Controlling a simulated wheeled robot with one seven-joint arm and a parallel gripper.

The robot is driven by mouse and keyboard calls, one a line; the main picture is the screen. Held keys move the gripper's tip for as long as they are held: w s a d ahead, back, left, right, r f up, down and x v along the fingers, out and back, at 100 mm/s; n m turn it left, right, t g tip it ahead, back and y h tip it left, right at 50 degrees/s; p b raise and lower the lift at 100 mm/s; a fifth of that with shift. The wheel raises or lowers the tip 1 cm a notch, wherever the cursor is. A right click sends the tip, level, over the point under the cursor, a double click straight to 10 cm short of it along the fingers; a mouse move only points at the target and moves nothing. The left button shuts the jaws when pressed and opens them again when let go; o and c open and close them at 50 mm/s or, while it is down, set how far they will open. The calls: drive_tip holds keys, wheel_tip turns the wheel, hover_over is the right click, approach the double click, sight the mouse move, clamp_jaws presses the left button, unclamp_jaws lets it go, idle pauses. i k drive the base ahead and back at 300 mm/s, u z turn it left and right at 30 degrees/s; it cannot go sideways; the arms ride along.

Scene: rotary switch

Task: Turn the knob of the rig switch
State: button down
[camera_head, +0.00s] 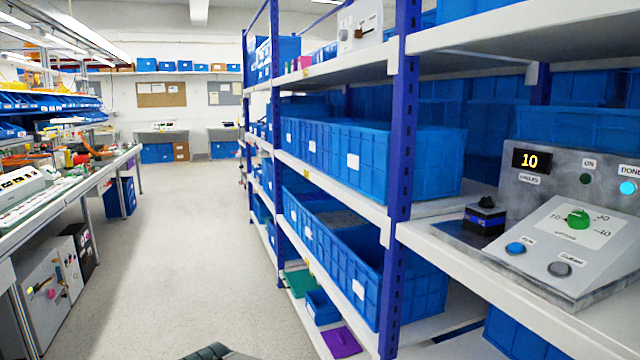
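The rig switch has a green knob (578,218) on a pale dial plate, with number marks around it. It sits on the sloped front of a grey control box (625,235) on the shelf at the right. The exact pointing of the knob is too small to tell. My gripper cannot be made out in this view; only a dark part, likely of my arm, shows at the bottom edge.
A blue button (515,248) and a grey button (559,269) sit below the knob. The DONE lamp (627,188) is bright cyan; the ON lamp (586,179) is dark green. A small dark-and-blue device (484,218) stands left of the box. A blue rack post (400,180) stands further left. The aisle floor is clear.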

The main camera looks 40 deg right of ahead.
sight(486, 202)
drive_tip(key=u, duration=0.15)
drive_tip(key=i, duration=1)
drive_tip(key=z, duration=4.35)
